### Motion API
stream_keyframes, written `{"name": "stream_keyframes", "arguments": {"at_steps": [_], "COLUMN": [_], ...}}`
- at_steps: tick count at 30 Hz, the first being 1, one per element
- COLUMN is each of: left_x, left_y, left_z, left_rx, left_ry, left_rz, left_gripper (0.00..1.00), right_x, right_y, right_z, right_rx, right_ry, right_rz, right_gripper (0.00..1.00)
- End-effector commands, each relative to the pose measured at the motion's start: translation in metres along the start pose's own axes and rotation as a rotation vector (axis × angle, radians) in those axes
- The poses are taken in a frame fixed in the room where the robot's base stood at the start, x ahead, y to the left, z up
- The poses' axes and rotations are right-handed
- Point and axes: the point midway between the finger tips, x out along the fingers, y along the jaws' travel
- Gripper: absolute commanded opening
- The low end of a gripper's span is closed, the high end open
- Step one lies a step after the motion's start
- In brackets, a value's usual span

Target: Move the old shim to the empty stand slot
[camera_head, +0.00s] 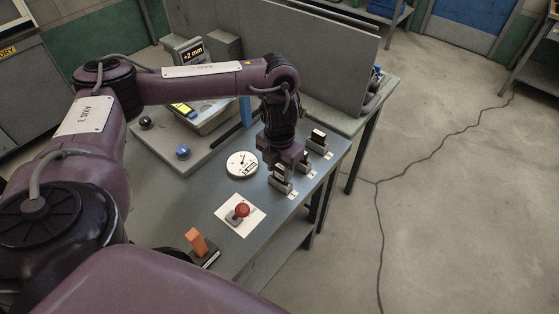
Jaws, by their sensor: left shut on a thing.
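My left gripper (282,164) points down over the row of small stands along the right edge of the bench. It is shut on a small dark piece with a pale face (280,173), seemingly the old shim, at the nearest stand (280,185). The fingers hide part of it, and I cannot tell whether it is seated in the slot or just above. A middle stand (305,168) is partly hidden by the gripper. My right gripper is not in view.
A round white dial (242,164) lies left of the gripper. A red button (242,210) on a white plate and an orange block (196,241) in a dark holder stand nearer. A display reading +2 mm (192,53) and a grey panel (270,45) stand behind.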

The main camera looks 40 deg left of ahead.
Motion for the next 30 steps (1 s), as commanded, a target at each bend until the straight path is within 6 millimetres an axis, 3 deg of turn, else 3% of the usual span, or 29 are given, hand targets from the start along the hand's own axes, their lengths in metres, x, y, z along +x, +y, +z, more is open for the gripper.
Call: {"name": "stream_keyframes", "arguments": {"at_steps": [24, 25, 30], "left_x": [0.021, 0.02, 0.02], "left_y": [0.0, 0.0, 0.0], "left_z": [0.0, 0.0, 0.0], "left_rx": [0.0, 0.0, 0.0], "left_ry": [-0.001, -0.001, -0.001], "left_rz": [0.0, 0.0, 0.0], "left_gripper": [0.18, 0.44, 0.66], "right_x": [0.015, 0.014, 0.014], "right_y": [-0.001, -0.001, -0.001], "right_z": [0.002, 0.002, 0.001], "right_rx": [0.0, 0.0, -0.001], "right_ry": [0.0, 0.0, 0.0], "right_rz": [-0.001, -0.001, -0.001], "right_gripper": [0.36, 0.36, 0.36]}}
